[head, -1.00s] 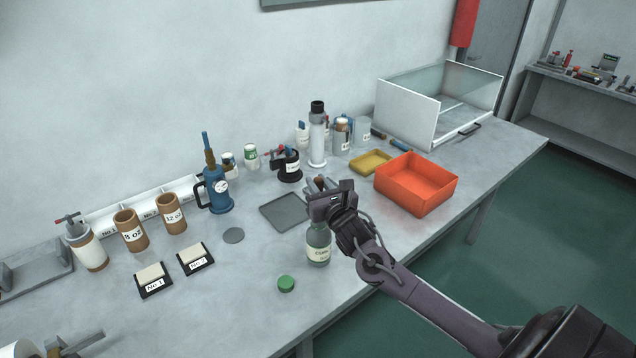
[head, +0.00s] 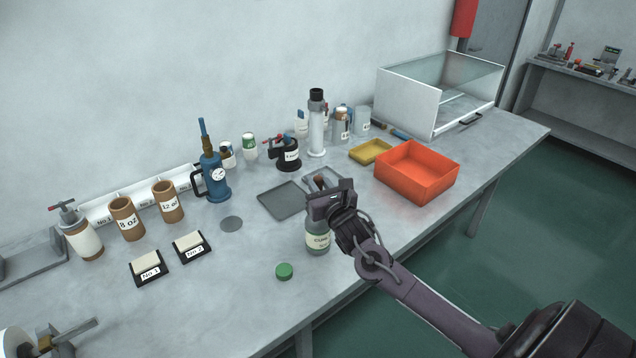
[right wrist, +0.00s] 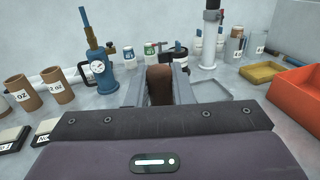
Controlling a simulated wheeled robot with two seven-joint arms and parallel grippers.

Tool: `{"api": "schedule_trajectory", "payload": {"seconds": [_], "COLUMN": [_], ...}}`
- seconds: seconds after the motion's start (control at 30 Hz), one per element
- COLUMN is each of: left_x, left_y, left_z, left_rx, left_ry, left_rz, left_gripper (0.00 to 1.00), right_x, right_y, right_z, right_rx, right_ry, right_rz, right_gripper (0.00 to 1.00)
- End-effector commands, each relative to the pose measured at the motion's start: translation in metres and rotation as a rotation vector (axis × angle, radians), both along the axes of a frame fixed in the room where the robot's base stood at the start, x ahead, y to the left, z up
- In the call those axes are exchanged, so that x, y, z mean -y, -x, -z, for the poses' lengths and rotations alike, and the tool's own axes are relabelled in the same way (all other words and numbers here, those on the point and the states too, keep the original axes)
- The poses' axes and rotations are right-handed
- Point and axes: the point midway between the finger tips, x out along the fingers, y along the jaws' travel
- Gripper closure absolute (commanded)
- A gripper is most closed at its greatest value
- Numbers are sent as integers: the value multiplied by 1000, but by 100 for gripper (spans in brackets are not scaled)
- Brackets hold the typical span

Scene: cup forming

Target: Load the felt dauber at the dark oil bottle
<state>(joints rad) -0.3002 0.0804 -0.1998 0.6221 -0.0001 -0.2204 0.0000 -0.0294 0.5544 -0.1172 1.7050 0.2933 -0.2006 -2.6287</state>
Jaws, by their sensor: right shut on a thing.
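My right gripper (head: 322,190) is shut on a brown wooden handle, taken to be the felt dauber (right wrist: 160,84). The handle's top (head: 318,182) sticks up above the jaws in the head view, and its felt end is hidden. The gripper is right over a grey-green glass bottle (head: 317,248) with a pale label that I cannot read surely. The bottle stands upright, and its mouth is hidden by the gripper. I cannot tell whether the dauber is inside it. A green cap (head: 284,271) lies on the bench in front of the bottle. My left gripper is not in view.
A grey tray (head: 283,201) lies behind the bottle. An orange bin (head: 416,172) and a yellow tray (head: 370,151) stand to the right. A blue pump (head: 214,178), cork-brown cylinders (head: 127,220) and two labelled pads (head: 189,247) are to the left. The bench's front edge is close.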

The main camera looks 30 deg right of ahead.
Motion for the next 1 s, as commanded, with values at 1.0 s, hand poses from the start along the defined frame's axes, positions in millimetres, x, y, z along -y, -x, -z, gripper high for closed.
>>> {"api": "schedule_trajectory", "payload": {"seconds": [1.0], "left_x": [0], "left_y": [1], "left_z": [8], "left_rx": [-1], "left_ry": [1], "left_rz": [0], "left_gripper": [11], "right_x": [0], "right_y": [0], "right_z": [10], "right_rx": [1], "right_ry": [1], "right_rz": [0], "right_gripper": [100]}}
